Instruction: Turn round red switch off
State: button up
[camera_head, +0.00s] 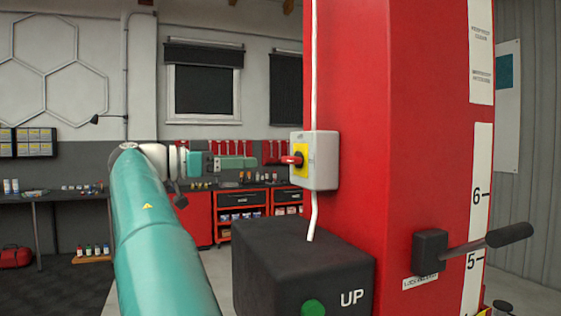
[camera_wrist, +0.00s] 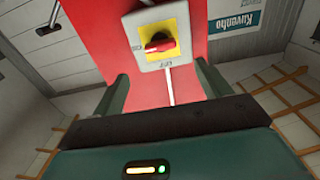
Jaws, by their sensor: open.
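The round red switch (camera_head: 292,160) sits on a yellow plate on the front of a grey box (camera_head: 318,160), fixed to the side of a red column. In the wrist view the red switch (camera_wrist: 158,45) is at the upper middle, its handle lying roughly crosswise, with the letters OFF on the box below it and ON at the left. My gripper (camera_wrist: 165,80) is open, its two green fingers spread wide below and to either side of the box. In the head view my gripper (camera_head: 246,162) points right at the switch, with a gap between. Nothing is between the fingers.
The red column (camera_head: 400,130) fills the right side. A black box (camera_head: 300,265) with a green UP button stands below the switch. A black-handled lever (camera_head: 470,243) sticks out at the right. A white cable (camera_head: 314,70) runs along the column. Workbenches stand well behind.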

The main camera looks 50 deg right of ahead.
aim_at(286, 160)
jog(key=x, duration=1)
jog(key=shift+c, duration=0.5)
jog(key=c, duration=0.9)
